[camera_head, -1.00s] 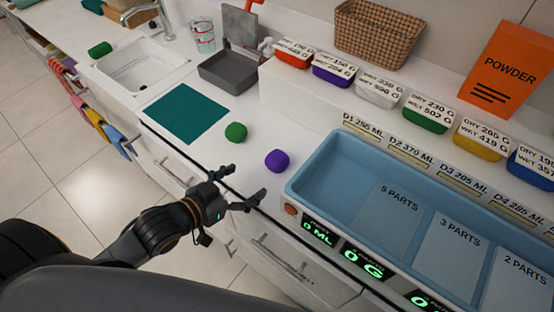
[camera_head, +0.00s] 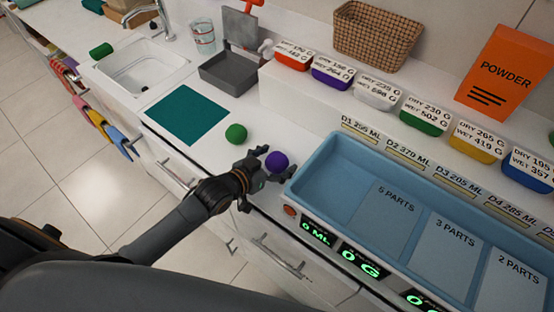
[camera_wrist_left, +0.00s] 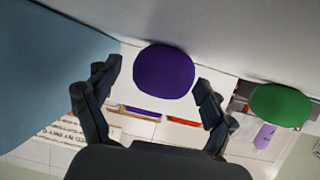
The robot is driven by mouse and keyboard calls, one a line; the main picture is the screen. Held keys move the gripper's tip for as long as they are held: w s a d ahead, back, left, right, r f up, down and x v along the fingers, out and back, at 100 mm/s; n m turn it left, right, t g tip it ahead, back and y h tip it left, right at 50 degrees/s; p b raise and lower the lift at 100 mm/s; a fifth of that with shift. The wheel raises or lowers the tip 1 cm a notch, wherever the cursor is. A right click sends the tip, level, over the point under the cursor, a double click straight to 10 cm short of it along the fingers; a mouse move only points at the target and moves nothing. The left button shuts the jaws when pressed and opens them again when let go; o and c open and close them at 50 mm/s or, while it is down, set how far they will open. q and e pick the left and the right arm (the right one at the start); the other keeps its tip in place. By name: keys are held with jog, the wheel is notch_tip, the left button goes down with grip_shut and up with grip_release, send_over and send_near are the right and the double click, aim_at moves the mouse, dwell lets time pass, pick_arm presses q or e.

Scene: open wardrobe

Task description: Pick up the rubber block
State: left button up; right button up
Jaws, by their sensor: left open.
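A purple rounded block (camera_head: 277,161) sits on the white counter, left of the blue tray. A green rounded block (camera_head: 236,133) sits a little to its left. Neither is marked as rubber. My left gripper (camera_head: 274,166) is open with its fingers near the purple block. In the left wrist view the purple block (camera_wrist_left: 164,72) shows between and just beyond the open fingertips (camera_wrist_left: 156,76), and I see no clear grip on it. The green block (camera_wrist_left: 280,105) lies outside the fingers, to the right. My right gripper is out of view.
The blue tray (camera_head: 314,166) with labelled compartments stands close to the right of the gripper. A teal mat (camera_head: 187,114) and a sink (camera_head: 142,68) lie to the left. Several coloured bins, an orange powder box (camera_head: 507,75) and a wicker basket (camera_head: 377,35) stand behind.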

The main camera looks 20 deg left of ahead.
pick_arm(q)
jog(key=shift+c, duration=0.2)
jog(key=c, duration=1.3)
